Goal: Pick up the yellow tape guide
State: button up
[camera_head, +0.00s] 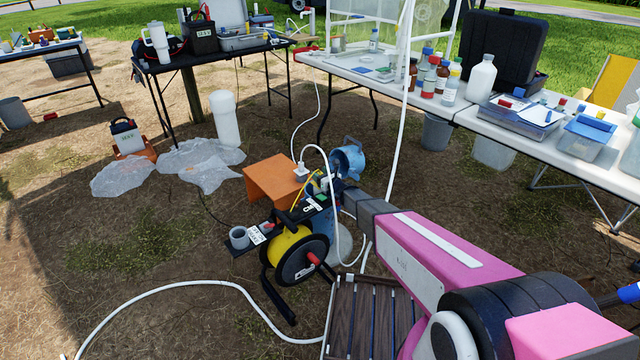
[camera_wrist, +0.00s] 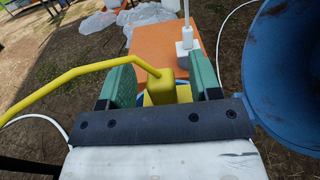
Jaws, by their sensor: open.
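The yellow tape guide (camera_wrist: 161,88) is a small yellow block with a thin bent yellow arm running off to the left in the wrist view. My gripper (camera_wrist: 162,74) is open, with one green finger on each side of the block. I see gaps beside the block, and cannot tell whether either finger touches it. In the head view, part of the guide's yellow arm (camera_head: 309,188) shows above the black-framed reel with the yellow drum (camera_head: 288,252); my gripper largely hides the rest.
An orange stand (camera_head: 270,182) with a white fitting (camera_wrist: 187,40) is just beyond the gripper. A blue round vessel (camera_wrist: 285,70) is close on the right in the wrist view. White hose (camera_head: 200,284) loops over the ground. A wooden slatted surface (camera_head: 352,318) lies below my arm.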

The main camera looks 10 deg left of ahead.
jog(key=shift+w+a, duration=0.1)
grip_shut()
